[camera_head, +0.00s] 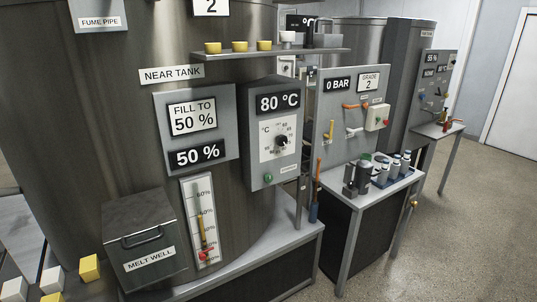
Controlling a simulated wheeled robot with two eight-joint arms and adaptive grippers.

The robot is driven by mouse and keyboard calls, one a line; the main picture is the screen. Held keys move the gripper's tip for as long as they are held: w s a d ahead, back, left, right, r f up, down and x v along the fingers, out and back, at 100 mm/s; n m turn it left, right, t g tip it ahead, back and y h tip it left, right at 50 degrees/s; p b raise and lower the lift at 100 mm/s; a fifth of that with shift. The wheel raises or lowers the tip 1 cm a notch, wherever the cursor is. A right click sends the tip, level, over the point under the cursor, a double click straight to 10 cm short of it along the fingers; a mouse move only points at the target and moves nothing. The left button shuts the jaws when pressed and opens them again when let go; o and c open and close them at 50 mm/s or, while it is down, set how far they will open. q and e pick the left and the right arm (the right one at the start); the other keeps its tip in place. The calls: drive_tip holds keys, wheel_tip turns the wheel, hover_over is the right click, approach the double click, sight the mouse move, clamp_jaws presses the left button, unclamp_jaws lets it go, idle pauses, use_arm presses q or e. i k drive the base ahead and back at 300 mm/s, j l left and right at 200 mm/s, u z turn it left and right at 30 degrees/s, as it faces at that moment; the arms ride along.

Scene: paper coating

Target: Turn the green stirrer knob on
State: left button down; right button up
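The green stirrer knob (268,178) is a small round knob low on the left of the grey temperature panel (259,150) on the near tank. A small white label (289,168), too small to read, sits to its right. Above it are a black dial (282,140) on a white scale and a display (279,102) reading 80 °C. I cannot tell from this view whether the knob is on or off. Neither of my grippers shows in the head view.
A lidded box marked MELT WELL (146,240) and a level gauge (202,222) stand left of the panel. A side table (375,188) with bottles stands right. Open floor (470,220) lies further right.

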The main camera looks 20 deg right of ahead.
sight(268, 178)
drive_tip(key=l, duration=0.4)
drive_tip(key=i+l, duration=0.15)
drive_tip(key=l, duration=0.7)
drive_tip(key=i+z, duration=0.05)
